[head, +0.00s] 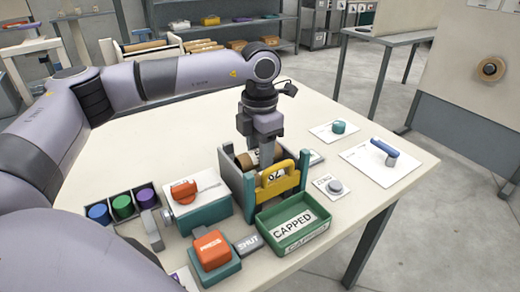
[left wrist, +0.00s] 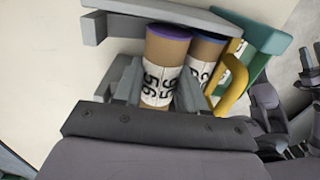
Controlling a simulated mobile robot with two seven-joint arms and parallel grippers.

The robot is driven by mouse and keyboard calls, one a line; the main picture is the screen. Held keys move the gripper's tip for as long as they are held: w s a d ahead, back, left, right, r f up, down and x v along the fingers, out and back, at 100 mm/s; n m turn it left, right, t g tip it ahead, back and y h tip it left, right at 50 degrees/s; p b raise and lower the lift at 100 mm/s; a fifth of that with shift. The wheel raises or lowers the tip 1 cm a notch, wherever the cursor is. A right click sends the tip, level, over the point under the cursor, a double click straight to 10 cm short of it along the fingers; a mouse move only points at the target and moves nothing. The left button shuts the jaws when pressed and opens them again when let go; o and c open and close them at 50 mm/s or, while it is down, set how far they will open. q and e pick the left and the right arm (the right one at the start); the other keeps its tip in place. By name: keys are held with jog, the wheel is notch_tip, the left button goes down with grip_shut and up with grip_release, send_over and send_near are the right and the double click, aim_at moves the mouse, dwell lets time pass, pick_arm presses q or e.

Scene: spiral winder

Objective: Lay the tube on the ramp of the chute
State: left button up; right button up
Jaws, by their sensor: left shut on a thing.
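My left gripper (head: 264,152) points down into the top of the grey chute (head: 232,178). In the left wrist view it is shut on a brown cardboard tube (left wrist: 166,52) with a purple end and a white number label. In the head view the tube is mostly hidden by the gripper and chute walls. A second brown tube (left wrist: 204,50) with a blue end lies right beside it, near the yellow handle (left wrist: 234,88). I cannot tell whether the held tube touches the ramp.
A green tray marked CAPPED (head: 309,218) sits in front of the chute. A red PRESS button (head: 212,249) and a teal-and-white box with a red handle (head: 184,191) stand to the left. A rack of coloured caps (head: 122,206) is at far left. The table's back middle is clear.

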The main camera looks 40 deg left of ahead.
pick_arm(q)
jog(key=o, duration=0.7)
jog(key=shift+f, duration=0.2)
jog(key=shift+o, duration=0.2)
jog(key=shift+r+p, duration=0.4)
jog(key=shift+r, duration=0.1)
notch_tip(320, 180, up, 12)
jog(key=shift+r, duration=0.2)
